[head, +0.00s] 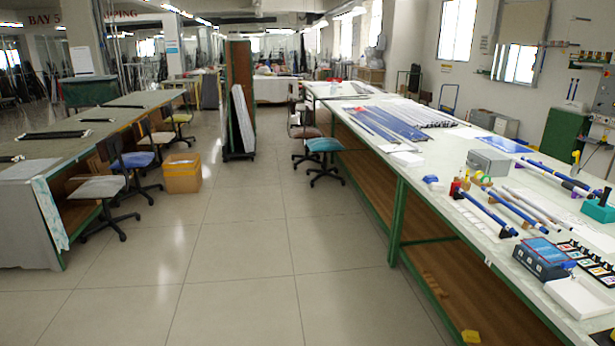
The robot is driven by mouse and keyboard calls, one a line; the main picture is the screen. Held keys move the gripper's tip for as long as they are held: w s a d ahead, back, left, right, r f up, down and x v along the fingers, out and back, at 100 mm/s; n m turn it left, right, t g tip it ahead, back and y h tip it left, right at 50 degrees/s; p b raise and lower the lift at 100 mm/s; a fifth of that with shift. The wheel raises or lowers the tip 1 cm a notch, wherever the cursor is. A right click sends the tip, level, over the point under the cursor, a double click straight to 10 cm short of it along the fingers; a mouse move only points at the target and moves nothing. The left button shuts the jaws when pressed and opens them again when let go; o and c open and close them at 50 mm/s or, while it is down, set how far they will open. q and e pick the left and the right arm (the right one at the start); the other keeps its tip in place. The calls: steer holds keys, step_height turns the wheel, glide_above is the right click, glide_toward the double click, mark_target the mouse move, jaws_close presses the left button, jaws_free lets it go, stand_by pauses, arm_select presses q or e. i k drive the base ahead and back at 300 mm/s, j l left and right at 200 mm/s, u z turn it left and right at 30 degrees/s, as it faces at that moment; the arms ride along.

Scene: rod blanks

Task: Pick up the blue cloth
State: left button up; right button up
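A flat, deep blue piece (503,143) lies on the long right-hand table, toward its wall side behind a grey box; it looks like cloth or sheet, too small to be sure. A pale blue patterned cloth (50,213) hangs down over the near end of the left-hand table. Neither of my grippers is in the head view, so nothing shows in contact with either one.
The right table (465,185) carries blue rods (487,213), a grey box (488,162), a dark blue box (543,257) and a white box (578,298). Chairs and a yellow carton (182,175) stand beside the left table (75,143). The tiled aisle (235,240) between is clear.

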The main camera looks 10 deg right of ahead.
mark_target(428, 179)
steer(key=i+z, duration=0.1)
steer(key=i, duration=1)
steer(key=i+j+z, duration=0.1)
steer(key=i, duration=1)
steer(key=i+z, duration=0.25)
steer(key=i, duration=0.25)
steer(key=i+z, duration=0.3)
steer(key=i, duration=0.25)
steer(key=i+j+z, duration=0.25)
steer(key=i, duration=0.25)
steer(key=i+j+z, duration=0.25)
steer(key=i, duration=0.25)
